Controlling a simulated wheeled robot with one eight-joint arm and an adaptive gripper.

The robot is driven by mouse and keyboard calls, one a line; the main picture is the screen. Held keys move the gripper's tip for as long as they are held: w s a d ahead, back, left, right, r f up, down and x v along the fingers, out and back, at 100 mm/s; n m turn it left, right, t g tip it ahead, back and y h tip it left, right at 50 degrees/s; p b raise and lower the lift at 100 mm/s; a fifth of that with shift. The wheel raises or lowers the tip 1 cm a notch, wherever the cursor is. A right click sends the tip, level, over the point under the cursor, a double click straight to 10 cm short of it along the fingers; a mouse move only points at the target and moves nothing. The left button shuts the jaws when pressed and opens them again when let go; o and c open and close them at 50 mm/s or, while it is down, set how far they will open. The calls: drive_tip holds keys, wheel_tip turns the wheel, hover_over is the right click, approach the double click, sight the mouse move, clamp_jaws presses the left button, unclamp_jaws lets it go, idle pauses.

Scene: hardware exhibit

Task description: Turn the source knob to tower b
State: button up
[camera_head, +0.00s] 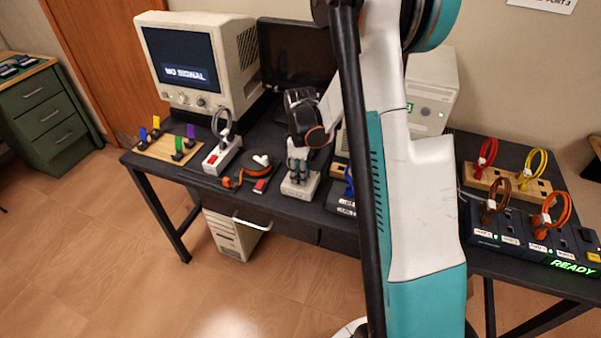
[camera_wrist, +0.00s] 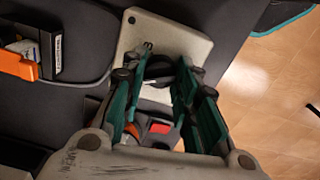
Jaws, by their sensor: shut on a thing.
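The source selector box (camera_head: 301,189) is a small beige box near the front edge of the dark table. In the wrist view the box (camera_wrist: 180,36) shows its pale top with a screw in one corner. My gripper (camera_head: 298,170) points down onto the box. In the wrist view my gripper (camera_wrist: 159,76) has its teal fingers shut on both sides of the dark source knob (camera_wrist: 159,68).
A CRT monitor (camera_head: 187,73) showing "NO SIGNAL" stands at the back left. A red-switch box with a grey cable loop (camera_head: 222,155) and an orange-strapped item (camera_head: 250,176) lie left of the selector. A panel reading "READY" (camera_head: 530,245) with cable loops sits at right.

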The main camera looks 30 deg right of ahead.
drive_tip(key=m, duration=0.7)
drive_tip(key=shift+b, duration=0.4)
drive_tip(key=m, duration=0.4)
drive_tip(key=shift+m, duration=1.9)
drive_tip(key=o, duration=1.1)
wheel_tip(320, 180, up, 12)
